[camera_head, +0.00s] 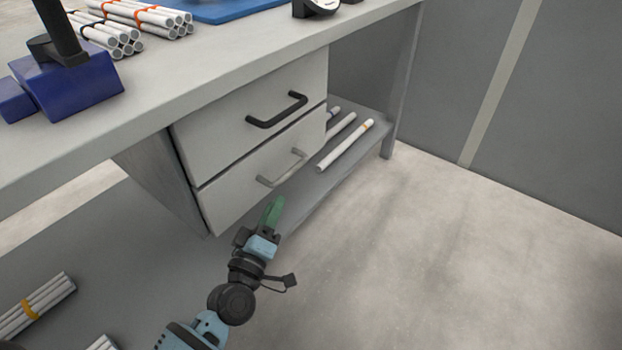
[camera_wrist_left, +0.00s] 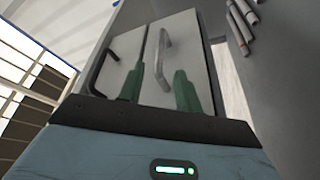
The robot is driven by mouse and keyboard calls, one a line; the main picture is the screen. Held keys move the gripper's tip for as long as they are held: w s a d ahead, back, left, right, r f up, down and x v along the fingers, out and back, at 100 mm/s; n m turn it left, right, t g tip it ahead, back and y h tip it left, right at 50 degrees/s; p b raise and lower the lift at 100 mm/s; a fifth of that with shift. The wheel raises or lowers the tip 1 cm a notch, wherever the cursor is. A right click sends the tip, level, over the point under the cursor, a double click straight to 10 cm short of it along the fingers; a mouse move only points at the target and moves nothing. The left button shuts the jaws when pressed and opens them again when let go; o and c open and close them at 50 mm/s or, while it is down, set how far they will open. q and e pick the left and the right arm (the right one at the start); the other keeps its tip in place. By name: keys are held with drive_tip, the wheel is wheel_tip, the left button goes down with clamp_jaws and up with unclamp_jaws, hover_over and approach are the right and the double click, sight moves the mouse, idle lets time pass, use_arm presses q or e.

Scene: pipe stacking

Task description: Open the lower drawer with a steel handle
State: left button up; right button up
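The lower drawer (camera_head: 232,197) has a light grey front and a steel bar handle (camera_head: 284,171). Its front looks flush with the drawer above, so it looks shut. My left gripper (camera_head: 273,212) has green fingers and is below and in front of the handle, apparently apart from it. In the left wrist view the fingers of the left gripper (camera_wrist_left: 160,88) are spread with nothing between them. My right gripper is not in view.
The upper drawer (camera_head: 225,113) has a black handle (camera_head: 277,110). Pipes (camera_head: 345,145) lie on the lower shelf (camera_head: 362,150) to the right. Pipe bundles (camera_head: 140,15) and a blue block (camera_head: 68,85) are on the tabletop (camera_head: 235,60). The floor (camera_head: 430,250) in front is clear.

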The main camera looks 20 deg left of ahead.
sight(288, 174)
use_arm(q)
drive_tip(key=w, duration=0.3)
drive_tip(key=w+r+b, duration=0.1)
drive_tip(key=w, duration=0.1)
drive_tip(key=w+b, duration=0.1)
drive_tip(key=w, duration=0.2)
drive_tip(key=shift+w+d+r, duration=0.15)
drive_tip(key=shift+w+r, duration=0.1)
drive_tip(key=shift+w, duration=0.2)
use_arm(e)
drive_tip(key=f, duration=0.2)
drive_tip(key=shift+s+d+f+g, duration=0.1)
drive_tip(key=shift+s+f+g, duration=0.2)
use_arm(q)
drive_tip(key=shift+r, duration=0.1)
drive_tip(key=shift+c, duration=0.4)
